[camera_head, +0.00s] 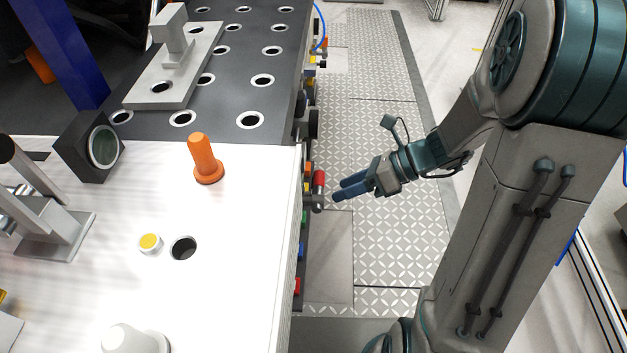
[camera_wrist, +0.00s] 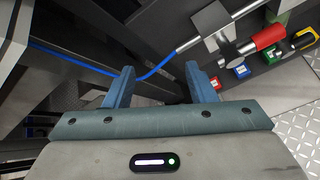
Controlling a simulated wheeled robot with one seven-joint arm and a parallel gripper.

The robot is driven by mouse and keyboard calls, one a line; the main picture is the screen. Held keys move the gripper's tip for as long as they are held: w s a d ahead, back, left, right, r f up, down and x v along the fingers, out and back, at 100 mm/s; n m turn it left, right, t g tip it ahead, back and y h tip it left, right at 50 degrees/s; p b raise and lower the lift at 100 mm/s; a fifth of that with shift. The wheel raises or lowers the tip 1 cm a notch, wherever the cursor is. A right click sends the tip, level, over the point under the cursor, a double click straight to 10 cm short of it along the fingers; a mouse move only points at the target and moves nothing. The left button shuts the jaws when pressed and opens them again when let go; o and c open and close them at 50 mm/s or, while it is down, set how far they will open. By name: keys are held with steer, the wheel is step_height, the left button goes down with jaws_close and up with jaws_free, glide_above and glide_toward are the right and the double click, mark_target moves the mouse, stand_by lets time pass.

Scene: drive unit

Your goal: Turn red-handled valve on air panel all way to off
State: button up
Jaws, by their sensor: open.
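The red-handled valve (camera_head: 319,181) sticks out from the side of the bench, just left of my gripper in the head view. In the wrist view the red handle (camera_wrist: 268,36) is at the upper right, on a grey metal valve body (camera_wrist: 214,22) on the dark air panel (camera_wrist: 262,76). My gripper (camera_head: 337,190) is open and empty, its two blue fingers pointing at the panel. In the wrist view the fingers (camera_wrist: 160,86) are spread apart, and the red handle lies to the right of them, not between them. I see no contact between fingers and handle.
A blue hose (camera_wrist: 150,74) runs across in front of the fingers to the valve body. The white bench top (camera_head: 240,230) holds an orange peg (camera_head: 205,158). The patterned floor is clear.

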steer(key=w+f+m+t+y+b, duration=0.2)
steer(key=w+f+m+b, duration=0.25)
steer(key=f+m, duration=0.3)
steer(key=m+t+b, duration=0.3)
steer(key=m+t, duration=0.2)
steer(key=m, duration=0.3)
glide_toward(318, 191)
steer(key=w+d+f, duration=0.1)
steer(key=w+d, duration=0.1)
steer(key=w, duration=0.1)
steer(key=b+x, duration=0.3)
steer(key=x, duration=1.1)
steer(key=shift+y, duration=0.3)
steer(key=shift+r+m, duration=0.1)
steer(key=shift+m, duration=0.15)
steer(key=shift+w, duration=0.1)
jaws_close()
